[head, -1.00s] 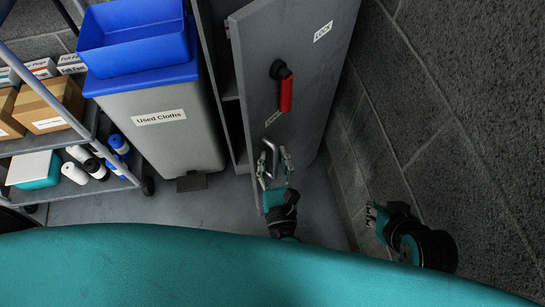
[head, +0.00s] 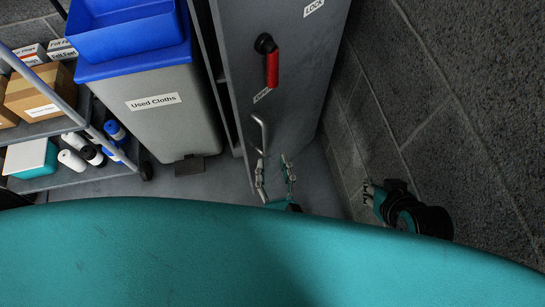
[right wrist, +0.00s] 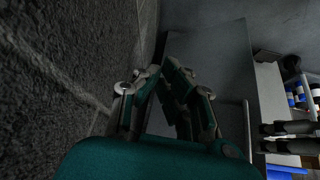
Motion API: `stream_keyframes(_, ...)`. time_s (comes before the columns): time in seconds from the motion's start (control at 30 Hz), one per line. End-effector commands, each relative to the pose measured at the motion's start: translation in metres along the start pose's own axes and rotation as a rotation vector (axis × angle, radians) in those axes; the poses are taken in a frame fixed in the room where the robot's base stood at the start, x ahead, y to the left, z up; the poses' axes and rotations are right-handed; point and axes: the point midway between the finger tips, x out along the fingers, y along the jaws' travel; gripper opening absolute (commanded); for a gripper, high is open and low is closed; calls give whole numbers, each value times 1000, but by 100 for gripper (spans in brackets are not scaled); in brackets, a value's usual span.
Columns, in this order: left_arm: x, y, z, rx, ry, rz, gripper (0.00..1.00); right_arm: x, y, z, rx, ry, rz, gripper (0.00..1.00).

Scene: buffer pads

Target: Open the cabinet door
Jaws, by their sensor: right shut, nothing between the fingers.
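The grey cabinet door (head: 302,85) stands ajar in the head view, with a narrow dark gap along its left edge. It carries a red lever (head: 271,68) and, lower down, a metal pull handle (head: 260,133). My left gripper (head: 273,163) is open just below the pull handle, its fingers apart with nothing between them. Its left fingertip is close to the handle's lower end; I cannot tell if they touch. My right gripper (head: 368,192) is shut and empty beside the wall. In the right wrist view, its fingertips (right wrist: 166,66) meet in front of a grey panel.
A block wall (head: 450,100) runs close along the right. A grey bin labelled Used Cloths (head: 160,125) with a blue top stands left of the cabinet. A shelf cart (head: 75,180) with boxes and bottles is at far left. Some floor is clear before the bin.

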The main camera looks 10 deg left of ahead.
Motion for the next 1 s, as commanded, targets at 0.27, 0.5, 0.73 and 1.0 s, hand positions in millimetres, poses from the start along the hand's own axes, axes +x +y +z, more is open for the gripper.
stream_keyframes(0.27,0,0,0,0,0,0,19,0,0,0,0,1,0,0)
stream_keyframes(0.5,4,21,15,121,-17,-32,0,23,-1,9,-1,-47,-3,0)
stream_keyframes(0.73,15,76,55,491,-81,-137,0,87,-3,63,-5,-166,-9,0)
stream_keyframes(1.0,33,132,117,944,-204,-271,0,121,-6,172,-14,-314,-16,0)
